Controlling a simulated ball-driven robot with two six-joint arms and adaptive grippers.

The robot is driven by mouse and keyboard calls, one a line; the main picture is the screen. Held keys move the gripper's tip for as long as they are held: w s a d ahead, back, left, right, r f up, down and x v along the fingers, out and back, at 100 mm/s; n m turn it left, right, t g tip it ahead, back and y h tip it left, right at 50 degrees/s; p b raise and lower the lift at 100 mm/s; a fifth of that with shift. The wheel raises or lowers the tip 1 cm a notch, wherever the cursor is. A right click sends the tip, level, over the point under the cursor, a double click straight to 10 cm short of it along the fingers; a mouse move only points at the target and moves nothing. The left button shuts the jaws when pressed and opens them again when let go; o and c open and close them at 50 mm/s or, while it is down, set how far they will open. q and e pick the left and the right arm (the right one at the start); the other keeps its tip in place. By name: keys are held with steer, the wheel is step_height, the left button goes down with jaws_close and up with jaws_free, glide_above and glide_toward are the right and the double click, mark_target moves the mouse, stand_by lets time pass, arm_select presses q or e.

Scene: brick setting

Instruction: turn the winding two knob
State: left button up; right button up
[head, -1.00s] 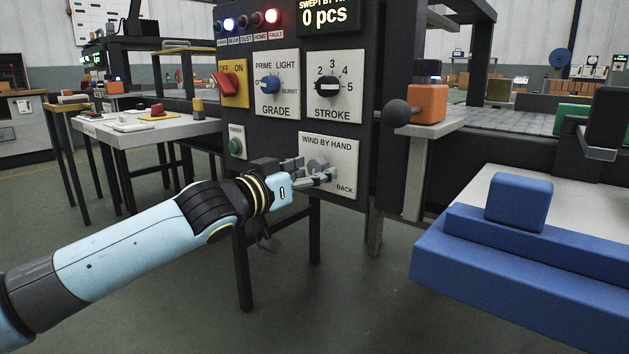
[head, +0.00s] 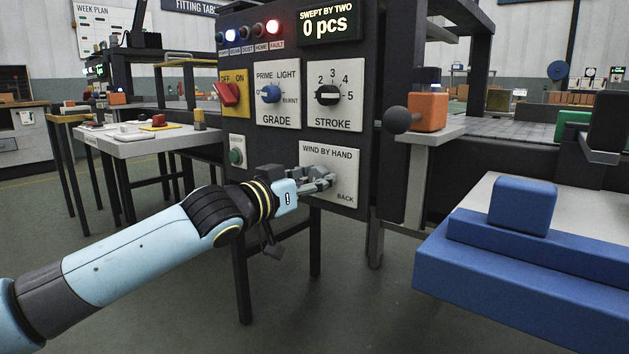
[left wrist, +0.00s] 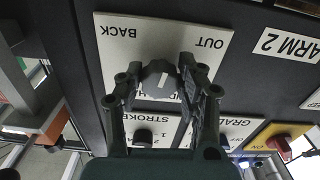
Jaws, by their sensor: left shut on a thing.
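The winding knob is a grey knob on a white plate marked WIND BY HAND (head: 346,163), low on the dark machine panel. In the left wrist view the knob (left wrist: 160,80) has a pale pointer line and sits between my fingertips, in front of the plate with OUT and BACK on it. My left gripper (head: 321,180) reaches in from the left and is shut on the knob; it also shows in the left wrist view (left wrist: 160,86). In the head view the fingers hide most of the knob. My right gripper is not in view.
Above are the STROKE knob (head: 328,95), the blue GRADE knob (head: 271,93) and the red switch (head: 227,93). A green button (head: 236,157) is left of the plate. A black ball handle (head: 397,119) and an orange block (head: 428,111) stand to the right.

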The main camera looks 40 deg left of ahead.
arm_select(q)
steer(key=shift+c, duration=0.4)
steer(key=shift+m, duration=0.7)
steer(key=shift+m+p, duration=0.3)
steer(key=shift+p, duration=0.05)
steer(key=m, duration=0.4)
steer(key=shift+a+m, duration=0.15)
steer(key=shift+m, duration=1.15)
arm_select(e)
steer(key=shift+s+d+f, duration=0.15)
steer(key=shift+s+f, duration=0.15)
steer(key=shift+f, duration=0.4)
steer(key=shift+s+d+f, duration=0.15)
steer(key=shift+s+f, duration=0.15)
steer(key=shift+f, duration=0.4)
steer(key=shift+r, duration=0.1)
